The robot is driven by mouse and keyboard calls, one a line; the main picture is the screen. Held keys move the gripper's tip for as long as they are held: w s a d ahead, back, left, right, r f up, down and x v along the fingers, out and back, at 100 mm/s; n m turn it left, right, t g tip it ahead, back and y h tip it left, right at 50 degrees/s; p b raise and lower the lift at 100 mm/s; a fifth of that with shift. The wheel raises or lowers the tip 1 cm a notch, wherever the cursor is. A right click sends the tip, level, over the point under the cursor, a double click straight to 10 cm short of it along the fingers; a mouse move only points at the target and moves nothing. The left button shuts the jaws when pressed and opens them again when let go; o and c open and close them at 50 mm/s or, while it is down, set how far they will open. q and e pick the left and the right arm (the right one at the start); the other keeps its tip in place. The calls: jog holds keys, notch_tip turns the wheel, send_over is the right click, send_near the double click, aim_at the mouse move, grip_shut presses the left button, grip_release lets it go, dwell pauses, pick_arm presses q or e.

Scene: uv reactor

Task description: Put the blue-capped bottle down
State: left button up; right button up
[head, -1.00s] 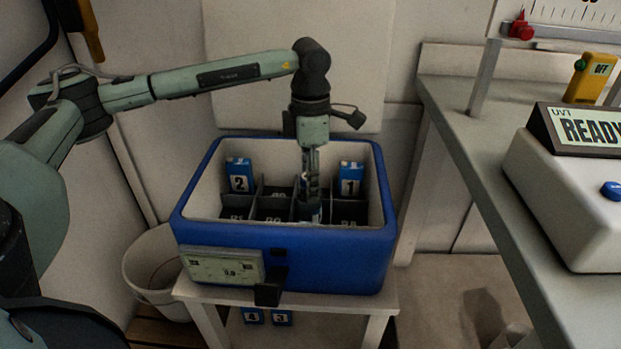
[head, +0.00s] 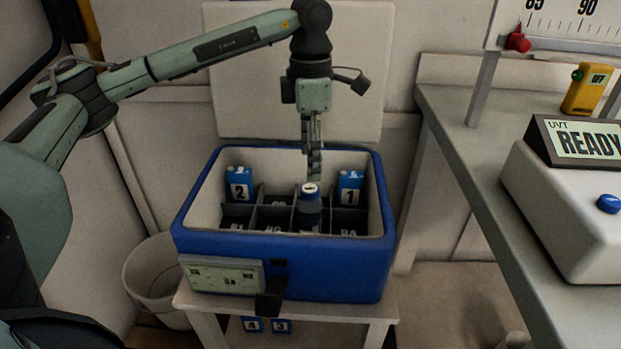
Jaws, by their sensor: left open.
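The bottle (head: 308,208) stands upright in a front compartment of the blue cooler box (head: 340,266), right of the middle. Its body looks dark blue and its top shows a pale patch; the cap's colour is hard to make out. My left gripper (head: 314,172) points down just above the bottle, open and apart from it or nearly so. My right gripper is not in view.
Blue blocks marked 2 (head: 239,184) and 1 (head: 350,188) stand in the box's back corners. Black dividers split the box. A white bin (head: 150,275) stands at left. The grey bench (head: 480,170) with a READY device (head: 575,205) is at right.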

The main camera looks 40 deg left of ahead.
pick_arm(q)
jog(key=shift+r, duration=2.65)
jog(key=shift+o, duration=0.4)
